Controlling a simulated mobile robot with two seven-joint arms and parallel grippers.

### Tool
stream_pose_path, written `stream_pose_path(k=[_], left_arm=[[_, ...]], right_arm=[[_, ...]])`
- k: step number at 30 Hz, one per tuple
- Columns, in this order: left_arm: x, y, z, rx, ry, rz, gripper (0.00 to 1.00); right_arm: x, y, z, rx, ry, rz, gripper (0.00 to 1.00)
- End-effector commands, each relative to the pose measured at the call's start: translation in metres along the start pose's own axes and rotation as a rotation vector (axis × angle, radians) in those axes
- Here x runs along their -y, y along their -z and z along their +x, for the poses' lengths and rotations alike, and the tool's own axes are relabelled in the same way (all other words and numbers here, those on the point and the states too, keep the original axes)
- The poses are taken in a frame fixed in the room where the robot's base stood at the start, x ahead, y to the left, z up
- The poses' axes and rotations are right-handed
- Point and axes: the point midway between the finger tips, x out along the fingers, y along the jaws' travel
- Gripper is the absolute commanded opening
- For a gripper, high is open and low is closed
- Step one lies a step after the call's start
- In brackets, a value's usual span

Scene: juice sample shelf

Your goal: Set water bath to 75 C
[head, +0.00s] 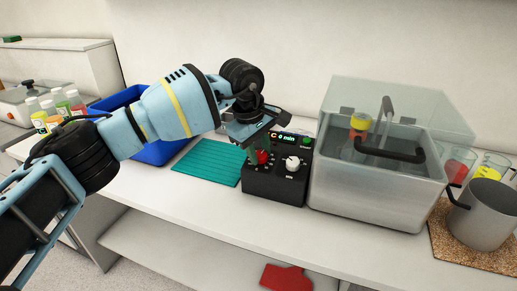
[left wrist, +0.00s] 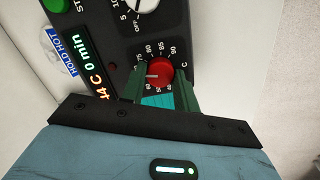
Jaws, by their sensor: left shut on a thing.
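The water bath (head: 365,195) is a metal tank with a clear lid at the right of centre in the head view. A black control box (head: 272,184) with a red knob (head: 263,157), a white knob (head: 292,163) and a lit display stands at its left. My left gripper (head: 255,152) is shut on the red knob, which also shows between the fingers in the left wrist view (left wrist: 158,74). The display (left wrist: 90,75) there seems to read 44 C and 0 min, its first digit hard to read. In the head view my gripper hides part of it. My right gripper is not in view.
A teal mat (head: 207,163) lies left of the box, with a blue bin (head: 160,152) behind my arm. A capped jar (head: 358,128) is in the bath. A metal pot (head: 482,217) stands on a cork mat at right. A red mitt-like thing (head: 285,278) lies below.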

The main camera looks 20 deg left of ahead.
Motion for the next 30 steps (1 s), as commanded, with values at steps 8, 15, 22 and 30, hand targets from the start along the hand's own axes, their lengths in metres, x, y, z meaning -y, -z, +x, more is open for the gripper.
stream_pose_path(k=[8, 15, 22, 30], left_arm=[[-0.0015, -0.0006, -0.0005, 0.0, 0.031, 0.248, 0.07], [-0.0018, -0.0009, -0.0004, 0.0, 0.054, 0.414, 0.07], [-0.0018, -0.0007, -0.0001, 0.0, 0.067, 0.507, 0.07], [-0.0018, -0.0008, 0.0, 0.0, 0.072, 0.546, 0.07]], right_arm=[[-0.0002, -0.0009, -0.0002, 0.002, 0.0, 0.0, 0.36], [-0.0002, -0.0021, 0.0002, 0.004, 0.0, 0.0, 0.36], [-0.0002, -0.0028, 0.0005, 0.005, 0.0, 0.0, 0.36], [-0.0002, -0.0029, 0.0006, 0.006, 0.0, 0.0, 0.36]])
